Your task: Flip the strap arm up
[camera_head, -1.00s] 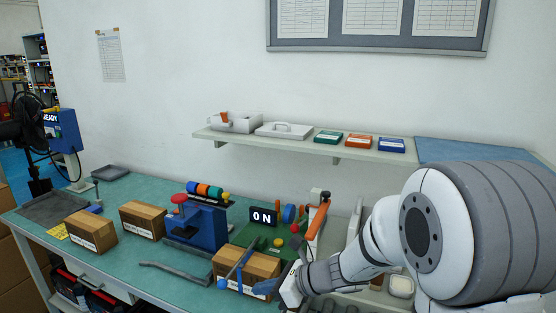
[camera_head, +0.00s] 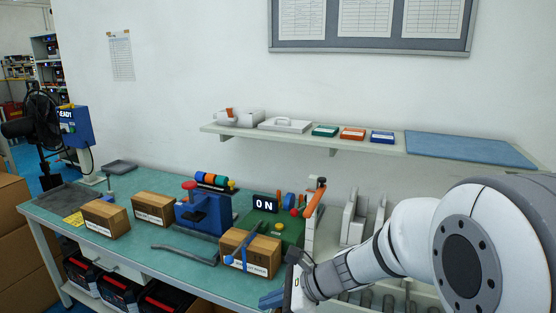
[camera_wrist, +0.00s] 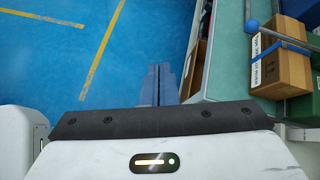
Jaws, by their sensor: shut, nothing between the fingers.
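A cardboard box (camera_head: 264,266) with a white label sits near the front edge of the bench. My gripper (camera_head: 268,299) has blue fingers, shut and empty, in front of and below the box, apart from the bar. In the wrist view the fingertips (camera_wrist: 158,68) appear over the blue floor, left of the bench.
Right of the box stand a green fixture (camera_head: 290,228), an "ON" display (camera_head: 264,204) and an upright orange lever (camera_head: 315,198). A blue press (camera_head: 203,212) and two more boxes (camera_head: 105,219) stand left. A grey curved bar (camera_head: 184,253) lies on the bench front.

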